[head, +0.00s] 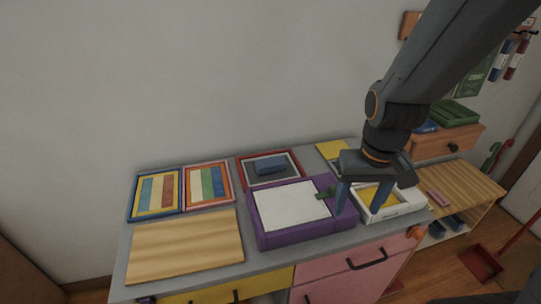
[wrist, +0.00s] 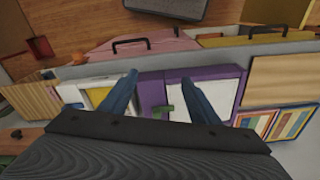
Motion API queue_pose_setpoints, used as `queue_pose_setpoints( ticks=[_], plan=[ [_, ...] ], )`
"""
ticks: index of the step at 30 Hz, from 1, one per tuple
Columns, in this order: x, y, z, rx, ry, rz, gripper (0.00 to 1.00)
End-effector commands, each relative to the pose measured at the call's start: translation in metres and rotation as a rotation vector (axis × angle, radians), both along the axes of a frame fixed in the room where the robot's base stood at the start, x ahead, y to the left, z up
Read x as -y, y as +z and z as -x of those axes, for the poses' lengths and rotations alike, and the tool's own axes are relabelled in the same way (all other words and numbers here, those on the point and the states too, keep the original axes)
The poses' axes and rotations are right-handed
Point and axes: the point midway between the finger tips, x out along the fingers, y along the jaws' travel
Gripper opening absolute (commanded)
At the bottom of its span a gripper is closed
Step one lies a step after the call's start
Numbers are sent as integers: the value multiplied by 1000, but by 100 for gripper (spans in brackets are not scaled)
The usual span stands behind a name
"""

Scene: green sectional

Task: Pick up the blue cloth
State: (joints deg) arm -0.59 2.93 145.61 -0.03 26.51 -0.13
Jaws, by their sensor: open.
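A dark blue folded-looking piece (head: 270,165) lies in the red-framed tray (head: 244,173) at the back of the grey table; it may be the blue cloth, but I cannot tell its material. Another blue item (head: 426,127) lies at the right beside the green box. My gripper (head: 364,208) is open and empty, pointing down over the right part of the table, right of the dark blue piece and apart from it. In the wrist view my gripper (wrist: 160,78) shows two spread blue fingers, with no blue cloth seen between them.
A purple box with a white top (head: 290,208) and a small green piece (head: 326,193) are near my gripper. A white tray with yellow inside (head: 405,207) is close by on the right. Striped frames (head: 155,195) and a wooden board (head: 185,246) fill the left.

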Motion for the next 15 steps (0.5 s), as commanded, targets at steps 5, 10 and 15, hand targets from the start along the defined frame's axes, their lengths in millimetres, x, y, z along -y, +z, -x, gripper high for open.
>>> queue_pose_setpoints(
  ticks=[5,10,15],
  plan=[
    [-25,-13,-68,57,56,0,87],
    [-77,-32,-163,149,138,-9,100],
    [-135,-50,-237,233,210,-25,100]
  ],
)
